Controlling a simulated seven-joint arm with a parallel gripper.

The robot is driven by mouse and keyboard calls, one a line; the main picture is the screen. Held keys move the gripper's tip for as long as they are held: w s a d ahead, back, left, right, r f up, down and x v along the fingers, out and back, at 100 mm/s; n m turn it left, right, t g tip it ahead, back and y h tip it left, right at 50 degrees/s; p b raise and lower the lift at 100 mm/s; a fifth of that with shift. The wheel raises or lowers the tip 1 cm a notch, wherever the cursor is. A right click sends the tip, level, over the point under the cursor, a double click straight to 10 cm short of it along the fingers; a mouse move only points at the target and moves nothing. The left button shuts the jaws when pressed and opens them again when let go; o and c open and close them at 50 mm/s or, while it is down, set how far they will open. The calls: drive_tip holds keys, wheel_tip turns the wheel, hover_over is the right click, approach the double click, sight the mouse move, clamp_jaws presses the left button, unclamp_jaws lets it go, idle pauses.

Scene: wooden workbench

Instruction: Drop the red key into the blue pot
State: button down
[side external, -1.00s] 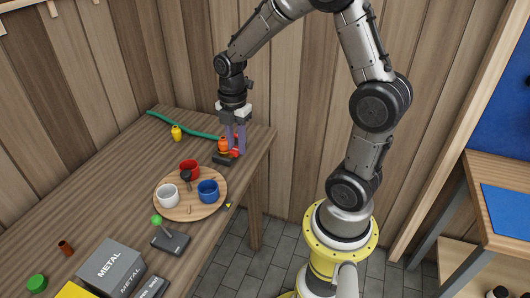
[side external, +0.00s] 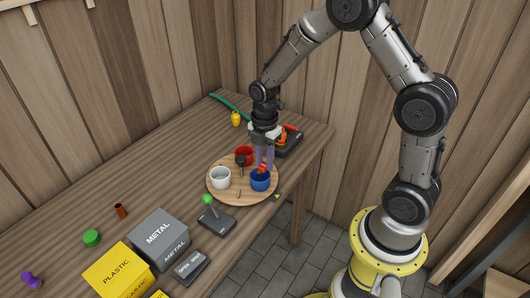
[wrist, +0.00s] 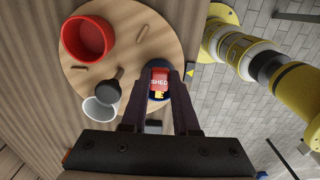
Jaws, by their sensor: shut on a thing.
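My gripper (side external: 264,163) is shut on the red key (side external: 262,168) and holds it at the blue pot (side external: 260,182). In the wrist view the key (wrist: 159,80) shows a white "SHED" label between the fingertips (wrist: 159,72). The blue pot (wrist: 151,96) lies just beneath it, mostly hidden by the key and fingers. In the side view the key appears at or just above the pot's rim; I cannot tell whether its lower end is inside.
A round wooden tray (side external: 235,200) carries the blue pot, a white pot (side external: 220,178), a red pot (side external: 243,154) and a dark-headed tool (side external: 240,160). A dark box (side external: 290,146) stands behind. A joystick box (side external: 216,221) stands in front of the tray.

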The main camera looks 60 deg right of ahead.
sight(265, 164)
drive_tip(key=shift+f, duration=0.3)
drive_tip(key=c, duration=0.6)
unclamp_jaws()
drive_tip(key=shift+r, duration=0.15)
wheel_tip(265, 164, up, 14)
drive_tip(key=shift+f, duration=0.2)
